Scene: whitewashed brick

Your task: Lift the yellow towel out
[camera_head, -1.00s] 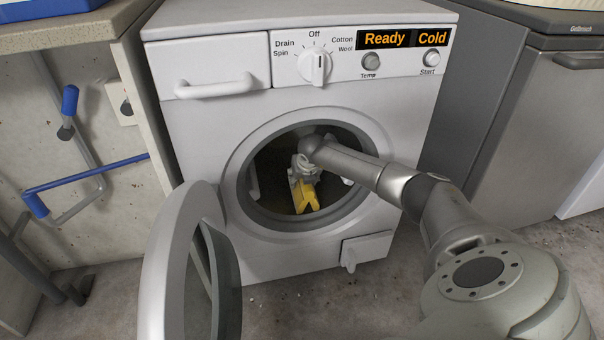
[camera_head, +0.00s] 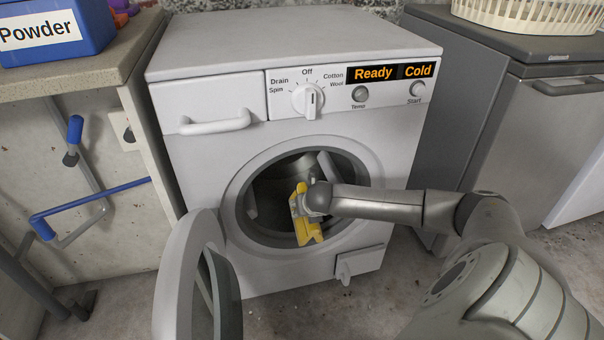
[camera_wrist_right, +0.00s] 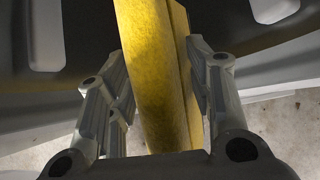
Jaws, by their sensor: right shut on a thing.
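The yellow towel (camera_head: 308,228) hangs from my right gripper (camera_head: 301,203) in the round door opening of the washing machine (camera_head: 226,163). My right gripper is shut on it. In the right wrist view the towel (camera_wrist_right: 155,70) stands between the two fingers (camera_wrist_right: 160,85). The towel's lower end hangs in front of the lower rim of the opening (camera_head: 240,205). The drum behind it looks dark, and I see no other cloth in it. My left gripper is not in view.
The machine's round door (camera_head: 185,280) stands open at the lower left. A worktop (camera_head: 130,75) with a blue powder box (camera_head: 55,35) is at the left. A white basket (camera_head: 530,14) sits on a grey appliance (camera_head: 545,130) at the right. Floor is free in front.

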